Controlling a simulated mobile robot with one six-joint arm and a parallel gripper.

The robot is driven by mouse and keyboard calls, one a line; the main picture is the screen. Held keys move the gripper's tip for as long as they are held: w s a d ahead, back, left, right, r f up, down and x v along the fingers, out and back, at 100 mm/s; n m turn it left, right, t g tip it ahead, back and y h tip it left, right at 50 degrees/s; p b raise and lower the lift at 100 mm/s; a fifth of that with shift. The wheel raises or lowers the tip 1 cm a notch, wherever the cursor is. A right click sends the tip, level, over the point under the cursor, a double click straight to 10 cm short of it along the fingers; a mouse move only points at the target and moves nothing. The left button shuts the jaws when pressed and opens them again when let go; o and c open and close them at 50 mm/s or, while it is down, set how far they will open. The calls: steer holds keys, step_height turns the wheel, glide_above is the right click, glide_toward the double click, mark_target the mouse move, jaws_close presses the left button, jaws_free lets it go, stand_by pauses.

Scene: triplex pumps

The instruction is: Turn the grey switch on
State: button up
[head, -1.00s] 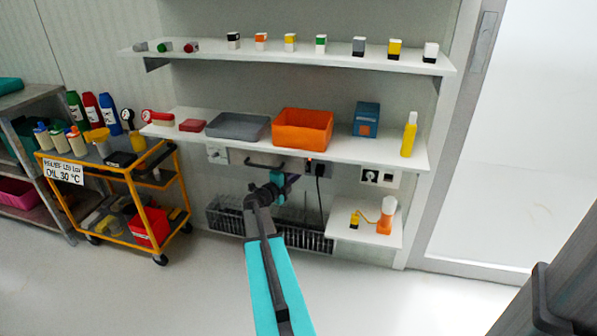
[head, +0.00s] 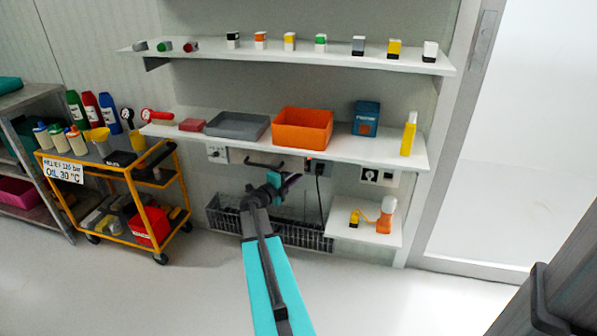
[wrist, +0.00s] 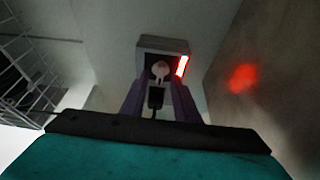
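A small grey box (wrist: 164,44) with a lit red strip on its right side is ahead in the wrist view. A pale rounded knob, apparently the grey switch (wrist: 160,70), sits on its face. In the head view the box (head: 311,165) is under the middle shelf, with a small red glow. My gripper (wrist: 160,92) points at the box, its two purple fingers apart, with the switch in the gap between them. Contact with the switch cannot be told. In the head view my gripper (head: 293,181) is just left of and below the box.
A black cable (head: 319,190) hangs below the box; a black piece (wrist: 155,98) shows between the fingers. A dark handle bar (head: 264,162) and wire basket (head: 285,233) are near my arm. The shelf (head: 350,148) lies above. A socket box (head: 379,177) is to the right.

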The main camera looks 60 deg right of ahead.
steer(key=a+p, duration=0.2)
steer(key=a, duration=1)
steer(key=shift+w+a, duration=0.15)
steer(key=shift+w, duration=0.3)
